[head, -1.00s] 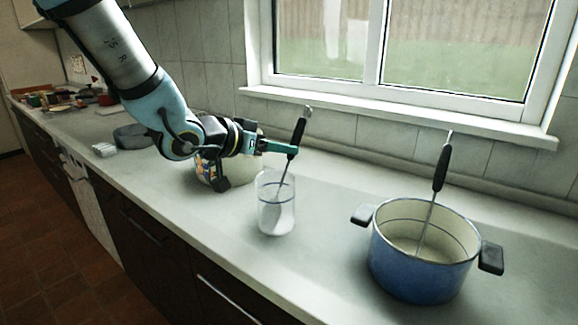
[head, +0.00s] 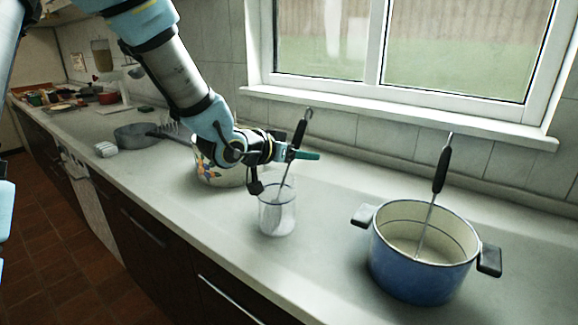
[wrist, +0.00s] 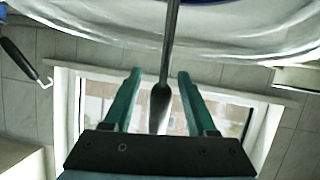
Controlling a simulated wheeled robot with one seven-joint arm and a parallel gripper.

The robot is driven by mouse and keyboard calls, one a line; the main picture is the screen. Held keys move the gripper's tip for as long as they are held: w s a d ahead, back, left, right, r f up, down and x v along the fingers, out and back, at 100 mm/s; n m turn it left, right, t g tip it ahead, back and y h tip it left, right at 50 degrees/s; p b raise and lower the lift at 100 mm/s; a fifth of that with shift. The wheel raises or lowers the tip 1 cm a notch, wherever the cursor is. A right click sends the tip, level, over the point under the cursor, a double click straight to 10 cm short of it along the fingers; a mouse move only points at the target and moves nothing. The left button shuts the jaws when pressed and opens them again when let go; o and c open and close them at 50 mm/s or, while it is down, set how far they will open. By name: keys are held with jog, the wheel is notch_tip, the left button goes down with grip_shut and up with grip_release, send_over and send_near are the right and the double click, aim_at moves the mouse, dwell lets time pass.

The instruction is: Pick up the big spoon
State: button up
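A spoon with a black handle (head: 299,132) and a metal shaft leans in a clear glass jar (head: 277,218); its bowl shows through the glass. My gripper (head: 302,155) is at this handle, above the jar. In the wrist view the green fingers (wrist: 160,98) stand apart, one on each side of the handle (wrist: 159,108), with gaps on both sides. A second black-handled utensil (head: 441,170) stands in the blue pot (head: 415,275); its hooked handle end also shows in the wrist view (wrist: 25,62). Its lower end is hidden, so I cannot compare sizes.
A white pot with a flower pattern (head: 208,172) stands behind my gripper, partly hidden. A grey pan (head: 135,136) and several small items lie farther left on the counter (head: 325,215). The window sill (head: 400,117) runs along the back. The counter between jar and blue pot is clear.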

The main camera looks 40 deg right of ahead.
grip_shut()
dwell(0.7)
